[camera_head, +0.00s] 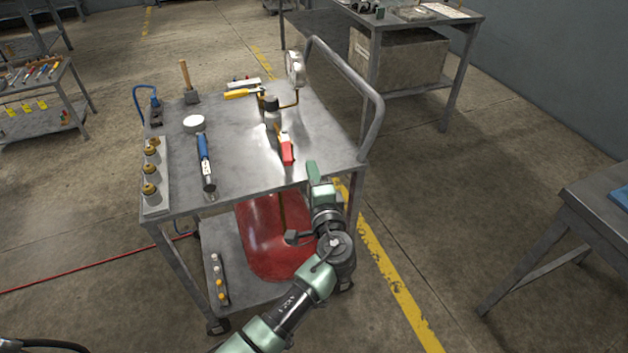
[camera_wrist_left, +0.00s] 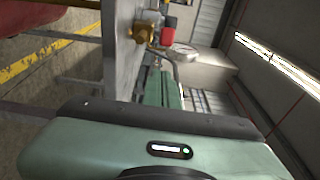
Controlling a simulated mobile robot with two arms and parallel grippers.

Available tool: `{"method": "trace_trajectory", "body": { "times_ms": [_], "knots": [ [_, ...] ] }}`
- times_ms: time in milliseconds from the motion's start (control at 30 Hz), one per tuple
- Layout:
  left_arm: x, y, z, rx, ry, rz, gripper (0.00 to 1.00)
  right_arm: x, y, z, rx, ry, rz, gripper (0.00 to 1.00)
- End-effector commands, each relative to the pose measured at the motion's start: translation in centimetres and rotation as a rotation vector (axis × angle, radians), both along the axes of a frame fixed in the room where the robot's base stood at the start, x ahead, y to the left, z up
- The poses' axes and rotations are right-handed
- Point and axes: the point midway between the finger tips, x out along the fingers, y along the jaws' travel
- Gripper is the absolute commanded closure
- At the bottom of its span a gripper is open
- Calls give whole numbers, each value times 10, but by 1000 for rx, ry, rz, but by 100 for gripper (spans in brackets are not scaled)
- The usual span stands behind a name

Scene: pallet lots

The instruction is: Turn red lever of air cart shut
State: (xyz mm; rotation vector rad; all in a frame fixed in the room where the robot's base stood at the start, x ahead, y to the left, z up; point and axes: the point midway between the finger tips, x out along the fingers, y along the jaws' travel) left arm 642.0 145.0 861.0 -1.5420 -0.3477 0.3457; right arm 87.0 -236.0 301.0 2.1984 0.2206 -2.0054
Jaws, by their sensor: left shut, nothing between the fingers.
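The air cart (camera_head: 245,150) is a grey metal cart with a pipe handle on its right. Its red lever (camera_head: 287,153) lies near the right front part of the top, pointing toward the front edge. In the left wrist view the red lever (camera_wrist_left: 169,22) shows beside a brass fitting (camera_wrist_left: 143,32). My left gripper (camera_head: 312,168) is shut and empty at the cart's front right edge, a little right of and nearer than the red lever, apart from it. Its green fingers show in the left wrist view (camera_wrist_left: 164,90). My right gripper is out of view.
A round gauge (camera_head: 295,67) stands at the back of the top, near a yellow handle (camera_head: 241,94). A blue-handled tool (camera_head: 205,160) and brass-topped fittings (camera_head: 150,172) lie left. A red tank (camera_head: 270,240) sits below. Floor right of the cart is clear.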

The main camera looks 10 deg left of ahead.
Motion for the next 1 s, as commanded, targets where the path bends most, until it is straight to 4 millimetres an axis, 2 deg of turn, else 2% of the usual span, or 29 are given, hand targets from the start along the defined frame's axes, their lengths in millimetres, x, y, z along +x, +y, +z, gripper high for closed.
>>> {"method": "trace_trajectory", "body": {
  "times_ms": [33, 167, 300, 500, 1000],
  "knots": [
    [11, 6, 3, 3, -2, 1, 100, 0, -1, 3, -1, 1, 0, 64],
    [35, 17, 1, 2, 0, 1, 100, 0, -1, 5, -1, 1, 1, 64],
    [30, 39, 2, 1, 3, 1, 100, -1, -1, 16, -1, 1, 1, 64],
    [27, 54, 0, 0, 2, 0, 100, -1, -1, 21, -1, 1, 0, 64],
    [26, 58, -1, -1, 2, -8, 100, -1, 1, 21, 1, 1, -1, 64]
  ]
}}
